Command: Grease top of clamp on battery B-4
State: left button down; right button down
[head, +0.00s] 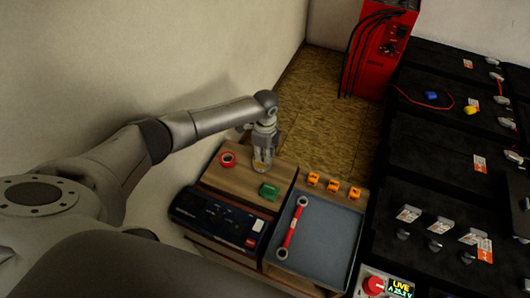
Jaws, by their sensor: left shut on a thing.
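My left gripper (263,158) reaches down over the back of a wooden-topped bench, near a red tape roll (227,159). It is shut on a small pale, yellowish thing, mostly hidden by the fingers; I cannot tell what it is or whether it touches the wood. Black batteries (430,140) fill the right side, with orange-and-white labels too small to read, so I cannot tell which is B-4. Grey metal clamps (408,214) stand in a row on the near battery, and others (503,101) sit at the far right. My right gripper is not in view.
A dark blue case (218,219) sits in front. A red cabinet (378,48) with black cables stands behind. A lit panel (400,286) is at the front.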

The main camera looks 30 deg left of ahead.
pick_arm(q)
jog(key=shift+f, duration=0.3)
dwell(0.5)
jog(key=shift+f, duration=0.1)
dwell(0.9)
notch_tip(320, 180, up, 7)
jog(key=p, duration=0.6)
jog(key=shift+p, duration=0.4)
dwell(0.5)
